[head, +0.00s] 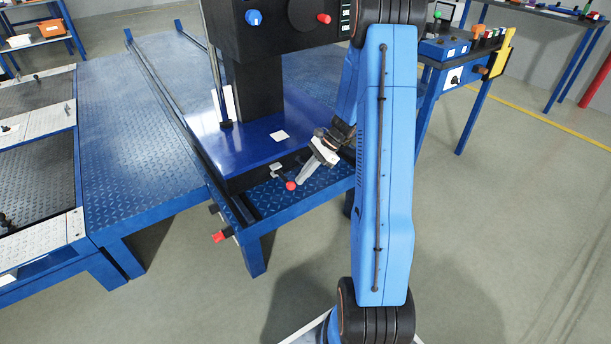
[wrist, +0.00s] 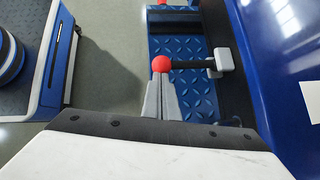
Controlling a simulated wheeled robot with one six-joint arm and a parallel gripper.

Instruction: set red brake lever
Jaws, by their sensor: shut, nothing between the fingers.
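The red brake lever has a round red knob (head: 291,186) on a short dark shaft, which runs to a pale grey block on the side of the blue machine. In the wrist view the red knob (wrist: 161,64) is near the middle, with the dark shaft pointing right to the grey block (wrist: 222,60). My gripper (head: 299,182) is shut and empty, its grey fingertips close beside the knob. In the wrist view the fingertips (wrist: 161,80) reach to the knob's lower edge. I cannot tell whether they touch it.
A blue tread-plate deck (head: 262,194) lies below the lever. Another red knob (head: 219,237) sticks out at the frame's front corner. A dark control box (head: 280,28) stands above on a column. A blue side table (head: 445,50) is at the right. The floor in front is clear.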

